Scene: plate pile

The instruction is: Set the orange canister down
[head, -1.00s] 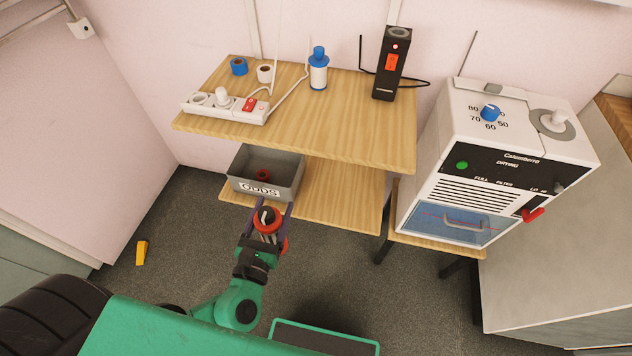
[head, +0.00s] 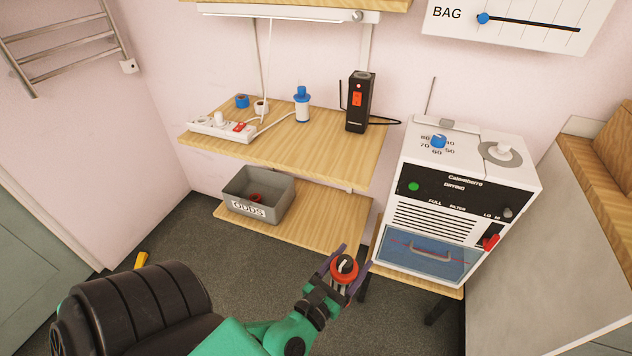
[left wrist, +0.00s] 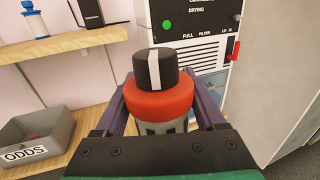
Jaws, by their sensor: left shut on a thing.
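The orange canister (head: 343,275) has an orange-red collar and a black knob-like top with a white stripe. It also shows large in the left wrist view (left wrist: 158,100), upright between the fingers. My left gripper (head: 349,264) is shut on it, with a purple finger on each side. The gripper holds it in front of the shelf unit's lower right end, left of the drying machine. The canister's lower part is mostly hidden by the gripper. My right gripper is not in view.
The wooden upper shelf (head: 325,155) holds a power strip (head: 222,128), tape rolls, a blue-and-white bottle (head: 302,107) and a black device (head: 358,105). The lower shelf (head: 310,222) bears a grey ODDS bin (head: 282,203) and is bare to its right. The drying machine (head: 452,205) stands right.

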